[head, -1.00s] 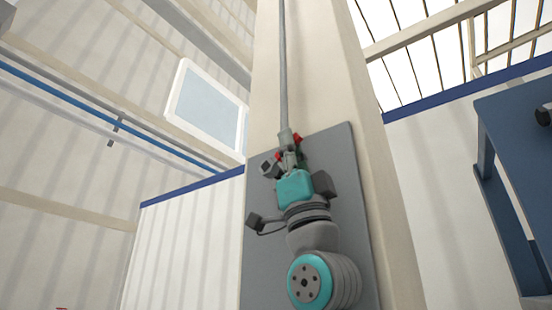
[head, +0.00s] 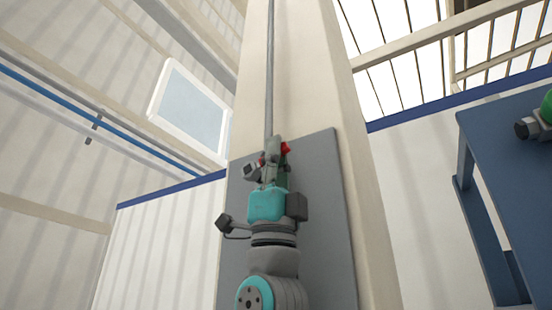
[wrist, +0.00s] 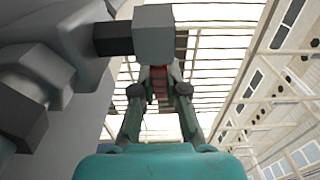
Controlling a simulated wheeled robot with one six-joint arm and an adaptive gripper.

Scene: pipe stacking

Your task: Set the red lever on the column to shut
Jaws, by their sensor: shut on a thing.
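The red lever (wrist: 160,82) shows between my fingertips in the wrist view, below a grey block-like part (wrist: 154,36). In the head view a red part of it (head: 285,148) shows beside the valve at the foot of the column's pipe. My gripper (wrist: 160,92) is shut on the lever, its two fingers coming in from either side. It also shows in the head view (head: 274,166), high on the grey panel. Most of the lever is hidden by my fingers, so its exact angle is not clear.
A grey panel (head: 326,215) is on the pale column (head: 320,80), and a thin grey pipe (head: 270,70) runs up it. Grey pipe fittings (wrist: 50,75) fill the left of the wrist view, close to my gripper. A blue frame (head: 490,170) stands at right.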

